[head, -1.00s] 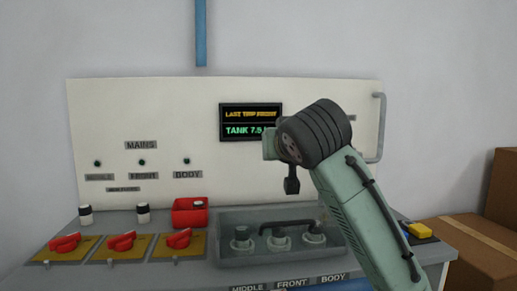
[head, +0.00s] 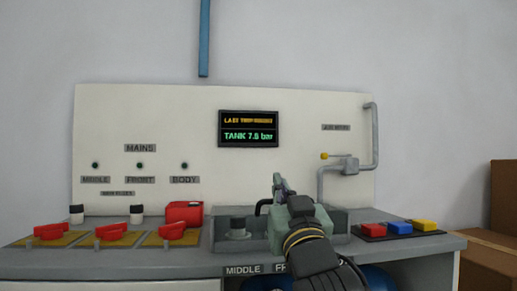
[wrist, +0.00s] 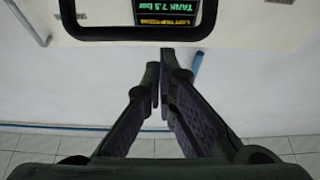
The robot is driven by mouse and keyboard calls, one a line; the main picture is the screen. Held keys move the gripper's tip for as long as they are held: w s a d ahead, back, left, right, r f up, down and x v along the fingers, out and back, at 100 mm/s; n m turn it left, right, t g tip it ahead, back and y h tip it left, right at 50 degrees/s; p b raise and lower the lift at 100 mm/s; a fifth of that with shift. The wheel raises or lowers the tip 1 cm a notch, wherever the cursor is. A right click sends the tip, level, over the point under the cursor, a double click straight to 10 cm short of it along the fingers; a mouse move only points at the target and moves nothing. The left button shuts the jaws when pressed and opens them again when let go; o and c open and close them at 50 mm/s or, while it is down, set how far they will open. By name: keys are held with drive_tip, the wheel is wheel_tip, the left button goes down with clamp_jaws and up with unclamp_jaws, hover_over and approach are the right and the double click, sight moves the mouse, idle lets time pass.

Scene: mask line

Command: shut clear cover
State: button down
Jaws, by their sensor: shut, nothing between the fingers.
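The grey tray (head: 222,243) on the bench holds round knobs; one knob (head: 238,228) shows left of my gripper and the others are hidden behind it. The clear cover is hard to make out in the head view, and I cannot tell its angle. A black handle (head: 262,206), seemingly the cover's, shows partly beside my gripper (head: 279,184). A black loop, seemingly this handle, crosses the top of the wrist view (wrist: 110,33). My gripper is shut and empty, fingers pointing up in the head view. Its fingertips in the wrist view (wrist: 160,75) appear close to the loop; contact is unclear.
Several red switches (head: 111,232) on yellow plates and a red box (head: 184,212) stand left. Red, blue and yellow buttons (head: 399,227) lie right. A grey pipe (head: 374,140) with a yellow-tipped valve (head: 347,164) is behind them. A display (head: 248,129) hangs on the panel.

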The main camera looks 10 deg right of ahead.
drive_tip(key=shift+s+f+b, duration=0.2)
drive_tip(key=shift+f+b, duration=0.1)
drive_tip(key=shift+f, duration=0.35)
drive_tip(key=shift+r, duration=0.1)
